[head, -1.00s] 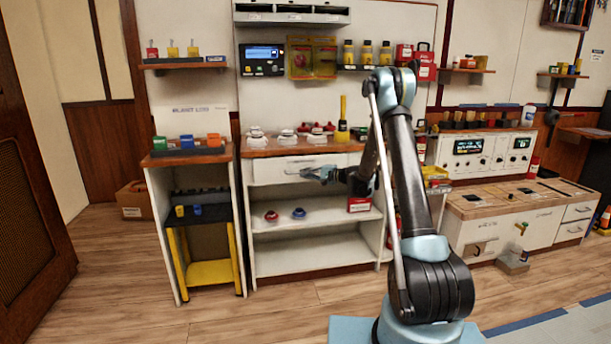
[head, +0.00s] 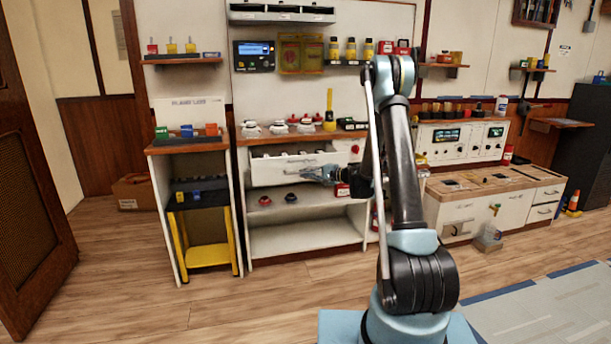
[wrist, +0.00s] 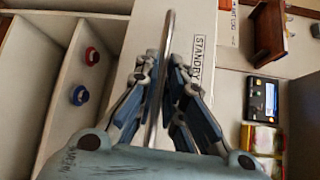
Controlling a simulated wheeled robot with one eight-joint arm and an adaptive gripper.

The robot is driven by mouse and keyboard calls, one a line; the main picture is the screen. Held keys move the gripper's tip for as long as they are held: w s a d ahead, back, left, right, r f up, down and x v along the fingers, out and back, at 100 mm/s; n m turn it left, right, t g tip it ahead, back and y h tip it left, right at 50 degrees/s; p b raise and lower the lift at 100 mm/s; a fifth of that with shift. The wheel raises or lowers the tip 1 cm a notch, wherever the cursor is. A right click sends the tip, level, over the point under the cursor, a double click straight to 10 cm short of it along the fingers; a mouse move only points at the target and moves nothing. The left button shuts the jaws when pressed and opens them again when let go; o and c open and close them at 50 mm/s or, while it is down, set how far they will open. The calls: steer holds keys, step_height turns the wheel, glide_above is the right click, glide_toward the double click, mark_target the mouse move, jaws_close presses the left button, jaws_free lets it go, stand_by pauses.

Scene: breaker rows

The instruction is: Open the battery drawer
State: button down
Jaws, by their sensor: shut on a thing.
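The white drawer (head: 268,174) under the wooden counter stands partly pulled out in the head view, with several dark items inside it. Its front (wrist: 146,28) also shows in the wrist view, with a label reading STANDBY (wrist: 202,60). My gripper (head: 325,174) is at the drawer front, right of its middle. In the wrist view the fingers of my gripper (wrist: 162,78) are closed around the thin metal bar handle (wrist: 168,35). The hand hides part of the handle and front.
An open shelf (head: 275,205) below the drawer holds red and blue knobs. A small stand with a yellow frame (head: 208,268) is on the left. A low cabinet (head: 470,215) stands on the right. The wooden floor in front is clear.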

steer(key=shift+s+d+f, duration=0.1)
steer(key=shift+s, duration=0.05)
steer(key=c, duration=1.7)
jaws_free()
steer(key=v, duration=1.2)
